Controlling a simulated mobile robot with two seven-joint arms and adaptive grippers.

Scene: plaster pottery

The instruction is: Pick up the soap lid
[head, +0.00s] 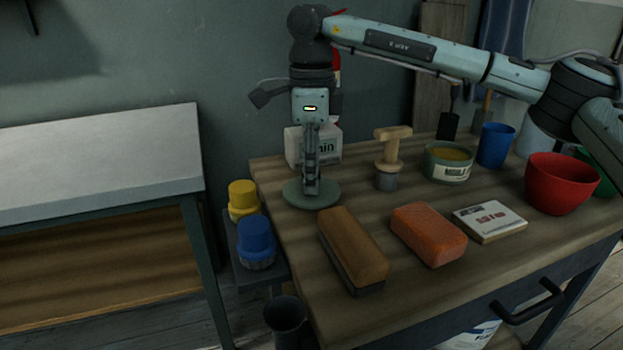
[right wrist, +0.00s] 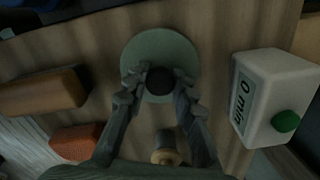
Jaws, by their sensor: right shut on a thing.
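The soap lid (head: 318,201) is a round, flat, grey-green disc near the far left corner of the wooden table. In the right wrist view the lid (right wrist: 160,45) shows a dark round knob (right wrist: 161,80) at its middle. My right gripper (head: 311,190) points straight down over the lid. In the right wrist view its two fingers (right wrist: 159,84) are closed on the knob from both sides. The lid looks level and at or very near the table top; I cannot tell whether it touches. My left gripper is not in view.
A white timer box (head: 328,146) stands close behind the lid. A wooden-backed brush (head: 353,245) lies in front, with an orange sponge (head: 429,233) to its right. A wooden-handled stamp (head: 388,160) stands right of the lid.

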